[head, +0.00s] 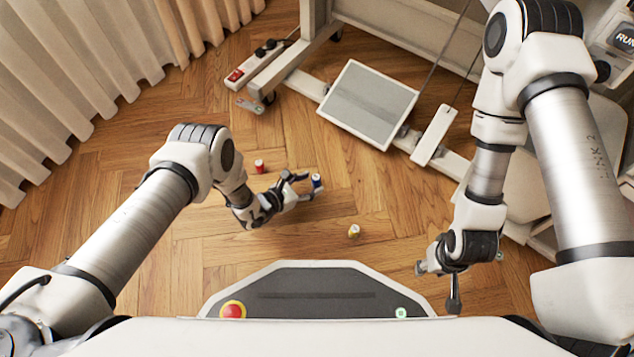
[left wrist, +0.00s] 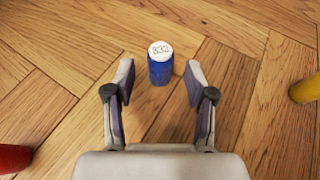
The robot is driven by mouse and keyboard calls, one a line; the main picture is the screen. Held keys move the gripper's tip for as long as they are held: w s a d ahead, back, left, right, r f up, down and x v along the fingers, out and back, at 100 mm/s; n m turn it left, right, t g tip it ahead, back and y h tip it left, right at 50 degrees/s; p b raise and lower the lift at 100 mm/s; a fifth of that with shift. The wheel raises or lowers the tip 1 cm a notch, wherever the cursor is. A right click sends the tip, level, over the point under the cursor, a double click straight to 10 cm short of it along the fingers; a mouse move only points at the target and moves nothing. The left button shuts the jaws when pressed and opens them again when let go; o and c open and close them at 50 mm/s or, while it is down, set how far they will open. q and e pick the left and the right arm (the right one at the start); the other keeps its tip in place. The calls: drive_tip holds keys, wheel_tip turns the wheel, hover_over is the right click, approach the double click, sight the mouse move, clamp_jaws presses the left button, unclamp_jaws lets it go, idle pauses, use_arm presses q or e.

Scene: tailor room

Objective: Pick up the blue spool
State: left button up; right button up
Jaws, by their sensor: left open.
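The blue spool (head: 317,181) stands upright on the wooden floor, with a white top marked with digits that shows in the left wrist view (left wrist: 160,66). My left gripper (head: 304,187) is open and empty, low over the floor. In the left wrist view its two fingertips (left wrist: 158,88) lie to either side of and just short of the spool. I cannot tell whether either finger touches it. My right gripper (head: 454,278) hangs at the right, away from the spool; its jaws are not clear.
A red spool (head: 259,166) stands to the left of the blue one, and a yellow spool (head: 354,231) to the lower right. A grey-topped pedal (head: 368,104) and a metal stand frame are at the back right. A curtain (head: 75,75) hangs at the left. Floor around the spools is clear.

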sight(313, 183)
use_arm(q)
drive_tip(key=b+x, duration=0.1)
drive_tip(key=x, duration=0.2)
drive_tip(key=shift+s+f, duration=0.1)
drive_tip(key=shift+f, duration=0.1)
drive_tip(key=shift+r, duration=0.2)
drive_tip(key=c, duration=0.9)
use_arm(e)
drive_tip(key=shift+w+f, duration=0.2)
drive_tip(key=shift+f, duration=1.05)
use_arm(q)
drive_tip(key=shift+c, duration=0.2)
